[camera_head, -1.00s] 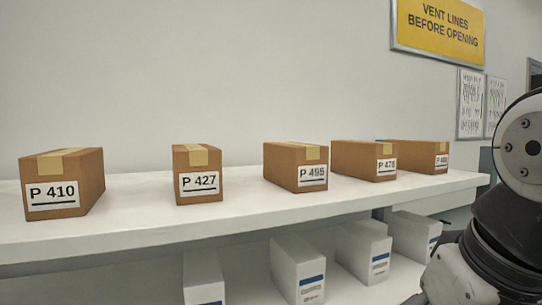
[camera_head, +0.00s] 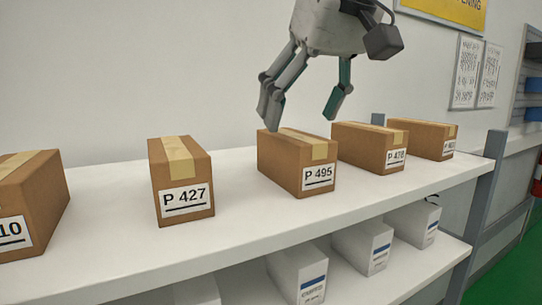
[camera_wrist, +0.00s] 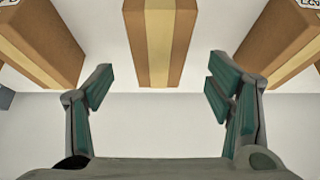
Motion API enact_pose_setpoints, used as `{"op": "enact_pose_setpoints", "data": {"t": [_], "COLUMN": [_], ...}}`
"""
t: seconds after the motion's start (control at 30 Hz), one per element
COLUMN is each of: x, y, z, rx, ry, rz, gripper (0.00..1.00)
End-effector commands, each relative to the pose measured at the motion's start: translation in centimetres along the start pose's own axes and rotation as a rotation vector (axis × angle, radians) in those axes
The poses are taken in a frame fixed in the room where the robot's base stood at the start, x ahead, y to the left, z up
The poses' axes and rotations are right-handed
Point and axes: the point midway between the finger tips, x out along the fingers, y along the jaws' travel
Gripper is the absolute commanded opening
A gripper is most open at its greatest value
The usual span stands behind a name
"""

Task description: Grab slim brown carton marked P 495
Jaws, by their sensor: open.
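The slim brown carton marked P 495 (camera_head: 292,165) stands on the white upper shelf, with tan tape along its top and its label facing front. My gripper (camera_head: 303,117) is open and empty, pointing down just above the back part of this carton in the head view. In the wrist view, a taped carton (camera_wrist: 156,40) lies ahead, centred between the two spread fingers of my gripper (camera_wrist: 163,95). That carton's label is out of view there; its place suggests P 495. The fingers appear clear of it.
Carton P 427 (camera_head: 180,180) stands to the left, and a carton ending in 10 (camera_head: 42,195) is cut off at the left edge. Carton P 478 (camera_head: 365,148) and another carton (camera_head: 425,138) stand to the right. White boxes (camera_head: 298,272) sit on the lower shelf.

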Motion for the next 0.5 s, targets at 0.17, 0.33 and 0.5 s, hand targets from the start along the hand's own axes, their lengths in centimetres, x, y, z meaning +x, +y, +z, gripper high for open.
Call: {"op": "enact_pose_setpoints", "data": {"t": [0.17,0.33,0.5], "x": [2.8,3.8,5.7], "y": [0.0,0.0,0.0], "z": [0.0,0.0,0.0], "rx": [0.0,0.0,0.0], "ry": [-0.001,0.001,-0.004], "rz": [0.0,0.0,0.0], "gripper": [0.74,0.74,0.74]}}
